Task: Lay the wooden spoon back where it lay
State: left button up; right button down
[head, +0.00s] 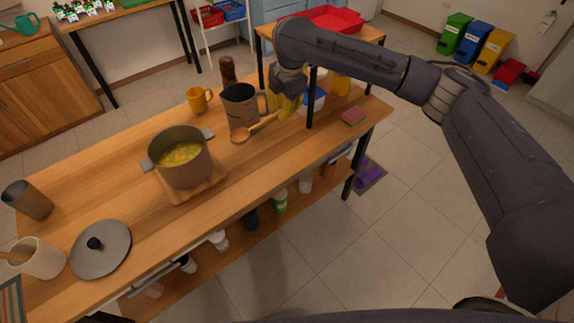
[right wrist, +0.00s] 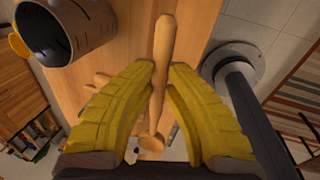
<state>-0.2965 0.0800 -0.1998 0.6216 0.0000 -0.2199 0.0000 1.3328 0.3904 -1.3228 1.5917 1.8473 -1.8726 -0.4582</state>
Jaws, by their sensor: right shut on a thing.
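The wooden spoon (head: 255,129) is at the right part of the wooden table, its bowl pointing left in the head view. My right gripper (head: 285,104) has yellow fingers and is shut on the spoon's handle. In the right wrist view the spoon (right wrist: 161,65) runs between the two fingers (right wrist: 166,70), with its bowl at the bottom. Whether the spoon touches the tabletop or hangs just above it I cannot tell. A pot of yellow soup (head: 183,165) stands on a wooden board (head: 206,189) to the left. My left gripper is not in view.
A dark grey pitcher (head: 239,106) stands close behind the spoon, with a yellow mug (head: 197,99) and brown bottle (head: 228,70) nearby. A black post (head: 311,98) rises right of the gripper. A sponge (head: 353,116) lies at the right. Bare table (head: 222,150) shows between pot and spoon.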

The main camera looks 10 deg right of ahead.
aim_at(281, 158)
jog(key=shift+d+r, duration=0.1)
jog(key=shift+f+m, duration=0.2)
jog(key=shift+m, duration=0.1)
jog(key=s+x, duration=0.1)
jog(key=x, duration=0.5)
jog(key=s+d+x, duration=0.1)
jog(key=x, duration=0.5)
jog(key=s+d+f+x, duration=0.1)
jog(key=x, duration=0.6)
jog(key=shift+s, duration=0.2)
jog(key=c, duration=1.5)
grip_release()
jog(key=shift+f, duration=0.1)
jog(key=shift+r, duration=0.45)
jog(key=v, duration=1.1)
jog(key=shift+r, duration=0.15)
